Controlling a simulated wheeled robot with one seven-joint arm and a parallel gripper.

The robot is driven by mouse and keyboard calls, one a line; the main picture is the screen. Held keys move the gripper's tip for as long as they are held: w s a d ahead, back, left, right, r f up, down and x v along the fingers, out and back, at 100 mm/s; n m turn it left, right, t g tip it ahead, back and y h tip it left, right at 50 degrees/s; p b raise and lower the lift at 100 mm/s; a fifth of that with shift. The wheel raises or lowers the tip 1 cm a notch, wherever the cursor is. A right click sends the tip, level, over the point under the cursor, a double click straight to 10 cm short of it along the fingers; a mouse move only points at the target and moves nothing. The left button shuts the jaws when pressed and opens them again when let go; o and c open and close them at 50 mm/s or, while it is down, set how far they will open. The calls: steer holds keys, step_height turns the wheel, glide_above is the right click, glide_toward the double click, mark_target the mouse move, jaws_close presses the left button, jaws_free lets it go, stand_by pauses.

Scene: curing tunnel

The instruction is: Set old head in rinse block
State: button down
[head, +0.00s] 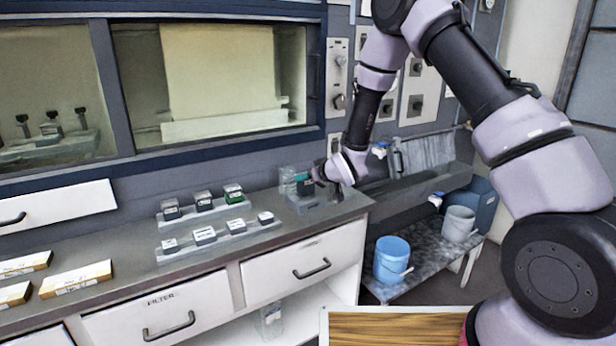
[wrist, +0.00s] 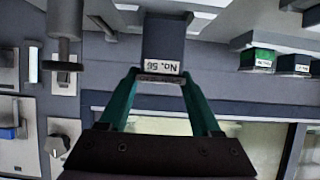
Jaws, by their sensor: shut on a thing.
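The old head (wrist: 163,38) is a dark block with a white label that seems to read "No. 56". My gripper (wrist: 160,76) is shut on its labelled end with teal fingers. In the head view my gripper (head: 303,178) is at the right end of the bench, with the dark head (head: 305,188) at its tips. The grey rinse block (head: 318,209) appears to be the low block just below it. The head is above or at this block; whether it touches or sits in it I cannot tell.
Two stepped racks (head: 207,213) (head: 218,239) of several labelled heads stand left of my gripper, one with a green top. A clear container (head: 288,180) is close behind it. A blue bucket (head: 392,260) and a grey bucket (head: 458,224) stand on a low shelf at right.

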steer(key=shift+f, duration=1.2)
stand_by(0.5)
jaws_free()
steer(key=v, duration=1.1)
steer(key=s+d+r+m+h, duration=0.3)
steer(key=d+r, duration=0.6)
steer(key=r, duration=0.1)
steer(key=s+d+r+m+h, duration=0.2)
steer(key=d+r+m, duration=0.1)
steer(key=d+r, duration=0.6)
steer(key=s+d+r+m+g, duration=0.1)
steer(key=s+d+r, duration=0.1)
steer(key=s, duration=0.5)
steer(key=s+d+r+m+g, duration=0.1)
steer(key=s+r, duration=0.3)
steer(key=s, duration=0.4)
steer(key=s+d+r+m+g, duration=0.1)
steer(key=s+d+r+m, duration=0.1)
steer(key=s, duration=0.5)
steer(key=shift+s+d+r+m, duration=0.3)
steer(key=shift+r+m, duration=0.2)
steer(key=shift+r, duration=0.3)
